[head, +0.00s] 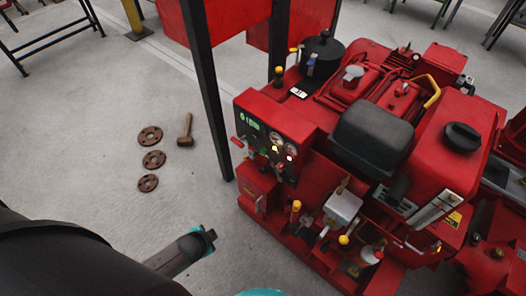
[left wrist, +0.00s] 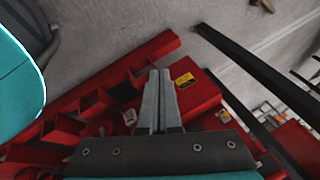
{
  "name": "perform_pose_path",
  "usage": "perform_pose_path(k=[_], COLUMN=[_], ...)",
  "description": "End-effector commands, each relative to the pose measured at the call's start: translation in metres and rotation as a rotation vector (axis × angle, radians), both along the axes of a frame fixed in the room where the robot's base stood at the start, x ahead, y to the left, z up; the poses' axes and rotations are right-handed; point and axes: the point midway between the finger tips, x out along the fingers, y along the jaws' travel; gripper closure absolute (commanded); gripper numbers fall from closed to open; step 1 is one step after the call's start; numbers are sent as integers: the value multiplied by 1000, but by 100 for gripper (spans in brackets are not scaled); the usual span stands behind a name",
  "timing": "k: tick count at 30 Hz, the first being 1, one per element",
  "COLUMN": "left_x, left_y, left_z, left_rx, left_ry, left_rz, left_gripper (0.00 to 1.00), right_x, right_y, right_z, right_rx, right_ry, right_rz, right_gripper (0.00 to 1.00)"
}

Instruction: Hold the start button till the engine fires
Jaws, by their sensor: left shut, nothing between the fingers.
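The red pump engine (head: 375,130) stands at the right of the head view. Its control panel (head: 262,132) faces left, with a small green display (head: 249,118), round gauges and small lit lamps. I cannot tell which small part is the start button. My left gripper (head: 207,238) is over the floor to the lower left of the panel, clearly apart from it. In the left wrist view its two grey fingers (left wrist: 158,100) are shut together with nothing between them. Behind them is red metalwork with a yellow label (left wrist: 185,79). My right gripper is not in view.
A dark upright post (head: 207,95) stands just left of the panel. Three rusty discs, one of them in the middle (head: 153,160), and a mallet (head: 186,130) lie on the grey floor to the left. Several levers and valves stick out below the panel. The floor before the discs is clear.

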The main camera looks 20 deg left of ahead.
Motion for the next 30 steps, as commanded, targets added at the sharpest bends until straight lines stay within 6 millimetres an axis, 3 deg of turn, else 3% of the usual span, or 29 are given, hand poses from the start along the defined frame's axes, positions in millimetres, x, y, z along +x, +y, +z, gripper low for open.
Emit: perform_pose_path(k=[1,6,15,21,30], left_x=[17,63,110,119,120], left_y=[0,-6,-29,-38,-39], left_z=[15,64,144,167,170], left_rx=[30,136,295,342,347], left_ry=[-35,-135,-285,-329,-334], left_rz=[-56,-232,-460,-517,-524], left_gripper=[100,100,100,100,100], right_x=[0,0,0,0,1], right_y=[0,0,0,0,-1], right_z=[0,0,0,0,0], right_rx=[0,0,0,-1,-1], right_ry=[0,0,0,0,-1], right_rz=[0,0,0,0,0], right_gripper=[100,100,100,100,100])
